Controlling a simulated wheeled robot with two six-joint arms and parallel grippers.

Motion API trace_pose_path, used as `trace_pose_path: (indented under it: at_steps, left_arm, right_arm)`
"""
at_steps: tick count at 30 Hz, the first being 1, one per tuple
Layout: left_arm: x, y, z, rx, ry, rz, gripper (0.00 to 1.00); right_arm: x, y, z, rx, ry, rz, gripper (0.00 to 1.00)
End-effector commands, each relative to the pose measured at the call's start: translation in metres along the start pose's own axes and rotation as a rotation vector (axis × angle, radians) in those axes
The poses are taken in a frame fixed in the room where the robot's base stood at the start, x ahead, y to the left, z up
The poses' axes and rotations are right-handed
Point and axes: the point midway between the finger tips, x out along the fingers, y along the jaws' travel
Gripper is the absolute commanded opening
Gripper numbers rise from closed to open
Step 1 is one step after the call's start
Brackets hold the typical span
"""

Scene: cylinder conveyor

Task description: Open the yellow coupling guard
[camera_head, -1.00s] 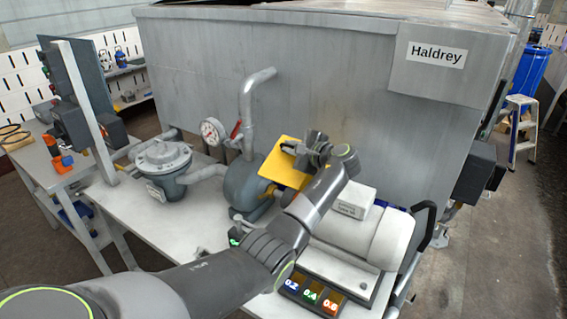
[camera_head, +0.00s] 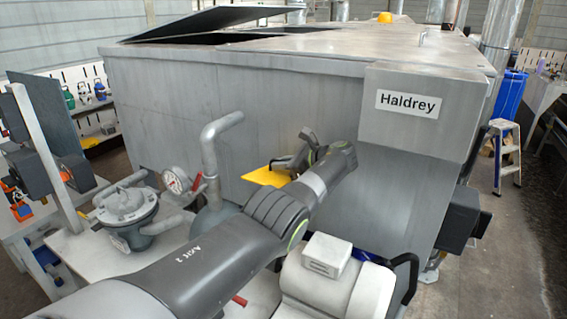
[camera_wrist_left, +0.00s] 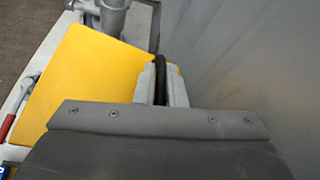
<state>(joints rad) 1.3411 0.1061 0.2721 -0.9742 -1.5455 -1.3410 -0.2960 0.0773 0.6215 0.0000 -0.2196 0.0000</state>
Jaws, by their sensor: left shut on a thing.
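The yellow coupling guard (camera_head: 264,177) shows in the head view as a thin flat strip behind my left arm, beside the grey tank wall. In the left wrist view the guard (camera_wrist_left: 92,75) is a broad yellow plate left of the fingers. My left gripper (camera_head: 283,163) is at the guard's far right edge; in the left wrist view its fingers (camera_wrist_left: 160,85) are shut on a black bar-like handle (camera_wrist_left: 160,70) at the plate's edge. My arm hides the coupling under the guard. My right gripper is not in view.
The large grey tank (camera_head: 290,110) stands close behind the gripper. A pump pipe (camera_head: 212,150), a pressure gauge (camera_head: 176,180) and a valve body (camera_head: 127,208) stand left of the guard. The pale motor (camera_head: 325,285) is at the front right.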

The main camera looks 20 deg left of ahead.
Motion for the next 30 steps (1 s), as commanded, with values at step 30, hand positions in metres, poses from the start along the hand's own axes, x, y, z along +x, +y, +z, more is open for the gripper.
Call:
trace_pose_path:
  at_steps: [30]
  left_arm:
    - [0.0001,0.0007,0.0003,0.021,0.000,0.008,0.31]
  right_arm:
    - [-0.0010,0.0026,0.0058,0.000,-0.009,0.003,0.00]
